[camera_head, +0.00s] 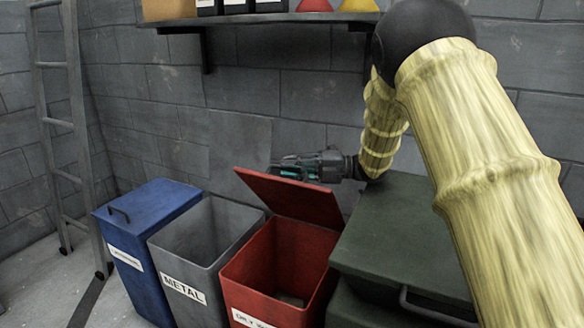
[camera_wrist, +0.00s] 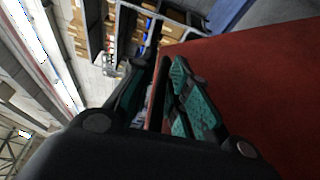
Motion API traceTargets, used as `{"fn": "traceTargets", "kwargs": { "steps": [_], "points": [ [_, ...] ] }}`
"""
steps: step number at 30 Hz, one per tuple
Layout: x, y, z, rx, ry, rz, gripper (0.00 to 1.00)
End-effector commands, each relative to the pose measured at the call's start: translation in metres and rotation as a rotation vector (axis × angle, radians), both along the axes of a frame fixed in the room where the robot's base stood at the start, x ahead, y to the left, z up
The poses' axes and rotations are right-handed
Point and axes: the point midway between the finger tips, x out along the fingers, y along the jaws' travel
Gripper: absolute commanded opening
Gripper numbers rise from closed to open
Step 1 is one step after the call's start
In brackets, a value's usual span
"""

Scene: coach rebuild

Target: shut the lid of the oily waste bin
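The oily waste bin (camera_head: 279,268) is red and its label is partly cut off at the bottom of the head view. Its red lid (camera_head: 300,198) stands up, tilted back from the open mouth. My gripper (camera_head: 283,170) is at the lid's upper edge, partly hidden behind it, with its fingers pointing left. In the wrist view the fingers (camera_wrist: 155,98) with teal pads are a little apart, with a narrow gap and nothing clearly held. The red lid fills the right of that view, close to the fingers; whether they touch it is unclear.
A grey metal bin (camera_head: 200,245) stands open to the left. A blue bin (camera_head: 150,210) with a shut lid is beyond it. A dark green container (camera_head: 395,225) stands right of the red bin. A shelf (camera_head: 260,20) hangs above, and a ladder (camera_head: 62,120) leans at left.

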Motion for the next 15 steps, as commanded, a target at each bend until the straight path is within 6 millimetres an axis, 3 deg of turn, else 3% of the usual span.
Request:
{"fn": "traceTargets", "kwargs": {
  "steps": [11, 15],
  "points": [
    [0.000, -0.006, 0.000, -0.001, 0.000, -0.005, 0.19],
    [-0.001, -0.019, 0.000, 0.000, 0.001, -0.006, 0.19]
  ]
}}
